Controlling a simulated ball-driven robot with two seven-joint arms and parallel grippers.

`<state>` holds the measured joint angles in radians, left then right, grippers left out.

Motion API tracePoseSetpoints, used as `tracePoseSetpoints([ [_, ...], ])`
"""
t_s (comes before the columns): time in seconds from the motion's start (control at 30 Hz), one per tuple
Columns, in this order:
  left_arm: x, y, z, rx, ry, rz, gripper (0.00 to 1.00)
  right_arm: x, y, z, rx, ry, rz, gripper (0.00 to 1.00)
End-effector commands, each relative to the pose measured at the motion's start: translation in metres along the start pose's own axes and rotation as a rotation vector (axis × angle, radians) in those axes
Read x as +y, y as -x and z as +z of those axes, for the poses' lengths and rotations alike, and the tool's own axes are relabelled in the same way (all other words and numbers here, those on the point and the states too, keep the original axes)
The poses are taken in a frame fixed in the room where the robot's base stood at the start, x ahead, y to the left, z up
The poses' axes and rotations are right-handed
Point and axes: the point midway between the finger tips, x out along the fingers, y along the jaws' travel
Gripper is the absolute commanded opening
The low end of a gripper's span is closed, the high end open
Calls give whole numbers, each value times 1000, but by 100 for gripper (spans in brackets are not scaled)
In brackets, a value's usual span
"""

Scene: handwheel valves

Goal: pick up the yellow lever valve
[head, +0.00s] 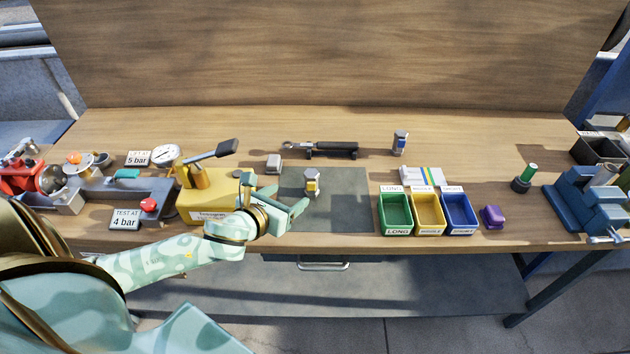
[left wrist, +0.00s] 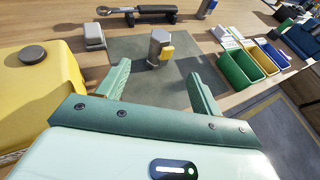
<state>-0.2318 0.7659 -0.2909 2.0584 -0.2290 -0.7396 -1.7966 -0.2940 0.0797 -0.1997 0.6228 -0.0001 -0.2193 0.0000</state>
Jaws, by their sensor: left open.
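The yellow lever valve (head: 311,183) is a small grey metal body with a yellow lever, standing upright on the grey mat (head: 345,205). In the left wrist view the valve (left wrist: 158,46) stands ahead of my fingers, with the yellow lever (left wrist: 167,52) on its right side. My left gripper (head: 288,199) is open and empty, just left of and nearer than the valve. In the left wrist view its two fingers (left wrist: 158,80) are spread apart, with the valve beyond the tips and bare mat between them. My right gripper is out of view.
A yellow pump box (head: 195,205) stands left of my gripper. A blue-marked valve (head: 400,142) and a wrench on a black rest (head: 330,149) are behind. Green (head: 395,212), yellow and blue bins stand right of the mat. A small grey block (head: 273,164) sits behind-left.

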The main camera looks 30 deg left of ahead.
Motion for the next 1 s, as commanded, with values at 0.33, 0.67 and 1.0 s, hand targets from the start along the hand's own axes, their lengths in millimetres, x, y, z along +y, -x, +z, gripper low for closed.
tracePoseSetpoints([
  [0.33,0,-74,-2,0,0,2,66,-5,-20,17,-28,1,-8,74],
  [0.67,-2,-115,-4,1,3,1,66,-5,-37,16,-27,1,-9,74],
  [1.0,-2,-131,-2,1,-1,-1,66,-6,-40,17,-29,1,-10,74],
])
